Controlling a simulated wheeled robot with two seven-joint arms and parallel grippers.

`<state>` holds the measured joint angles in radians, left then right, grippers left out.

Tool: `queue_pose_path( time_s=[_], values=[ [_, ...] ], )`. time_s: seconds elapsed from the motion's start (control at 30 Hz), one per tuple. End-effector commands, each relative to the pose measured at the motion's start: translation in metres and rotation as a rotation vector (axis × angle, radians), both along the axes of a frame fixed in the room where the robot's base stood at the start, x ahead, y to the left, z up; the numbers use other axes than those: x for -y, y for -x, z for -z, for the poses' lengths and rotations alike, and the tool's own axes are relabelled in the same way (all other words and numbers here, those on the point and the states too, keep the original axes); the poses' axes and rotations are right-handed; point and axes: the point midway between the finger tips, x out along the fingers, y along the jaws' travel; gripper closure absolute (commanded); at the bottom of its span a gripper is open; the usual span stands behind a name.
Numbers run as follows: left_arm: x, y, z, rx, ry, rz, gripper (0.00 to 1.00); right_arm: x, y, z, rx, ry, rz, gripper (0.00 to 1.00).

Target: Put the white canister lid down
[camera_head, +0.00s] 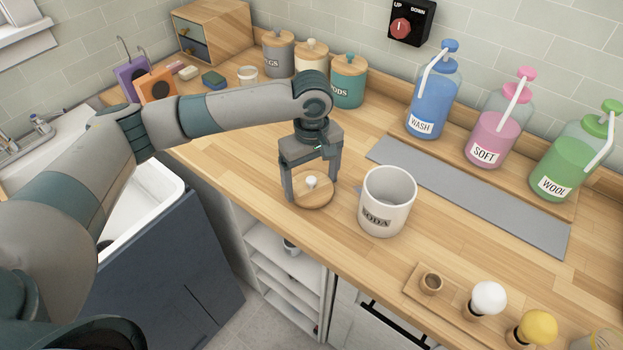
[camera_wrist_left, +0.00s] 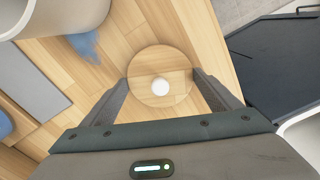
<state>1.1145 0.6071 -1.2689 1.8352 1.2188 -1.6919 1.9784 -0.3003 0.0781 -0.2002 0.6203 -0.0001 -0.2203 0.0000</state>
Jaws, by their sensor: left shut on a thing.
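The white canister lid (camera_head: 313,197) is a round wooden disc with a white knob. It lies flat at the counter's surface, left of the canister; I cannot tell whether it touches the wood. My left gripper (camera_head: 312,189) points down over it and is shut on its rim, one finger on each side. In the left wrist view the lid (camera_wrist_left: 162,62) sits between the fingertips. The white canister (camera_head: 386,203), lettered "SODA", stands upright and uncovered, with its top open. My right gripper is not in view.
A grey mat (camera_head: 470,195) lies behind the canister, near the blue (camera_head: 433,100), pink (camera_head: 495,125) and green (camera_head: 568,160) bottles. A wooden tray (camera_head: 455,304) with knobbed items is at front right. Lidded canisters (camera_head: 347,82) stand at the back. The counter's front edge is close to the lid.

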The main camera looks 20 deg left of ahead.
Motion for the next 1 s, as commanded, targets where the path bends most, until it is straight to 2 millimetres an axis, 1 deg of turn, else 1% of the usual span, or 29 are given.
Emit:
queue_pose_path(
  time_s=[0.13, 0.17, 0.2, 0.47, 0.6, 0.77, 0.87, 1.0],
  values=[
    [0.0, 0.0, 0.002, -0.001, 0.001, 0.0, 0.39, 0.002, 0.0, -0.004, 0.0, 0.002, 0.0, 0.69],
    [0.0, 0.0, 0.002, 0.001, 0.001, 0.0, 0.1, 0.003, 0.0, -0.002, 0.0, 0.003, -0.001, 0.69],
    [0.0, 0.0, 0.002, 0.001, 0.001, 0.0, 0.0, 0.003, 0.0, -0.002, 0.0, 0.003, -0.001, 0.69],
    [0.0, 0.0, 0.002, 0.0, 0.0, 0.0, 0.0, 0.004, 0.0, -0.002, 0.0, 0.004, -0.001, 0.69],
    [0.0, 0.0, 0.0, 0.001, 0.0, 0.0, 0.0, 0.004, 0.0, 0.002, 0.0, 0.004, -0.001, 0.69],
    [0.001, -0.001, -0.015, 0.002, 0.002, 0.0, 0.0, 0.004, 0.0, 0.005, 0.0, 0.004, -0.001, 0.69],
    [0.0, -0.001, -0.03, 0.004, 0.001, 0.0, 0.0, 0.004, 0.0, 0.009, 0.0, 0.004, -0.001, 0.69],
    [0.001, -0.001, -0.055, 0.004, 0.003, 0.001, 0.0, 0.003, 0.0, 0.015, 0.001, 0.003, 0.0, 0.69]
  ],
)
